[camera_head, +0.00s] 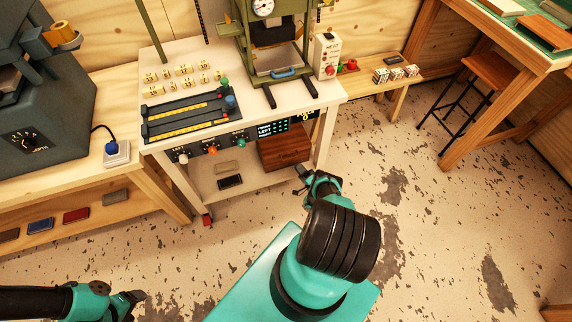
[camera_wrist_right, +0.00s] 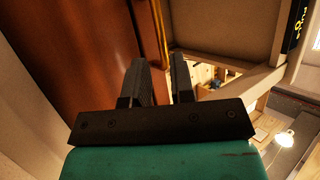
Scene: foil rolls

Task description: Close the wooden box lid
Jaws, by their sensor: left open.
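The wooden box (camera_head: 285,152) is reddish brown and sits on the lower shelf of the white work table, at its right end. In the head view it is small and partly under the tabletop, so I cannot tell how its lid stands. In the right wrist view a large reddish-brown wooden panel (camera_wrist_right: 95,50) with a lighter edge fills the upper left, close to the fingers. My right gripper (camera_head: 303,175) is just in front of the box's right side; its fingers (camera_wrist_right: 166,75) are apart, with no clear grip on the panel. My left gripper (camera_head: 138,297) is open, low at the left, far from the box.
The white table (camera_head: 200,120) carries a green press (camera_head: 275,45), a dark slotted tray (camera_head: 190,115) and small yellow blocks. A table leg (camera_head: 325,135) stands right of the box. A dark flat item (camera_head: 230,182) lies on the shelf to the left. The floor in front is open.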

